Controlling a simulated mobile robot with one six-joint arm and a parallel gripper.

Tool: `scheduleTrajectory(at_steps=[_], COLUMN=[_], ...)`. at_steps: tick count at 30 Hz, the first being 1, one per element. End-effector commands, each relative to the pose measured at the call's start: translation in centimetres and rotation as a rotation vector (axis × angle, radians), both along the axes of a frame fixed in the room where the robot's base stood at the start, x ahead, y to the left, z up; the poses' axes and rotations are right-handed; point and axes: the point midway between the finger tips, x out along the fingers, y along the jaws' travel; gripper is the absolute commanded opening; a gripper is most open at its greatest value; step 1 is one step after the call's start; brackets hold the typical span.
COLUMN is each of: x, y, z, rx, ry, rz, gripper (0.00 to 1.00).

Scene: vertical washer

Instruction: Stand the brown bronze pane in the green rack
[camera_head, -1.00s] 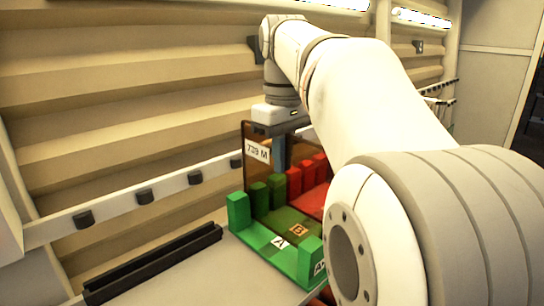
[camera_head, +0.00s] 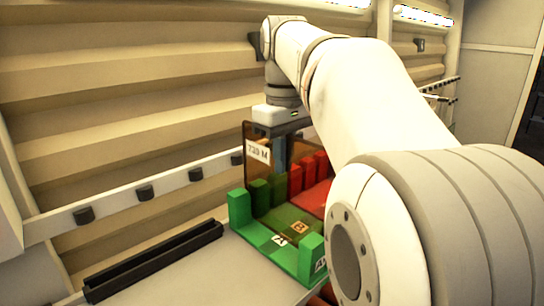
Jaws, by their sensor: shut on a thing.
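The brown bronze pane (camera_head: 262,172) is see-through, with a white label reading about "739 M" near its upper left corner. Whether the pane's lower edge rests in a slot cannot be told. My arm hides the pane's right side and much of the rack's right side.
A red rack section (camera_head: 313,172) adjoins the green one to the right. A black slotted rail (camera_head: 155,262) lies on the grey table to the left. A pale rail with black knobs (camera_head: 115,206) runs behind, in front of the ribbed wall. The table between rail and rack is clear.

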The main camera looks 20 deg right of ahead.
Motion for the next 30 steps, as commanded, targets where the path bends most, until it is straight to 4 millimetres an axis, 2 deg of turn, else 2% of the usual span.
scheduleTrajectory(at_steps=[17,18,26,30], x=[-0.01,-0.01,0.0,0.0], y=[0.01,0.01,0.0,0.0], z=[-0.53,-0.48,-0.54,-0.56], rx=[0.0,-0.001,-0.001,0.0], ry=[-0.002,-0.003,-0.001,-0.001], rz=[0.0,0.0,0.0,0.0], gripper=[0.0,0.09,0.3,0.31])
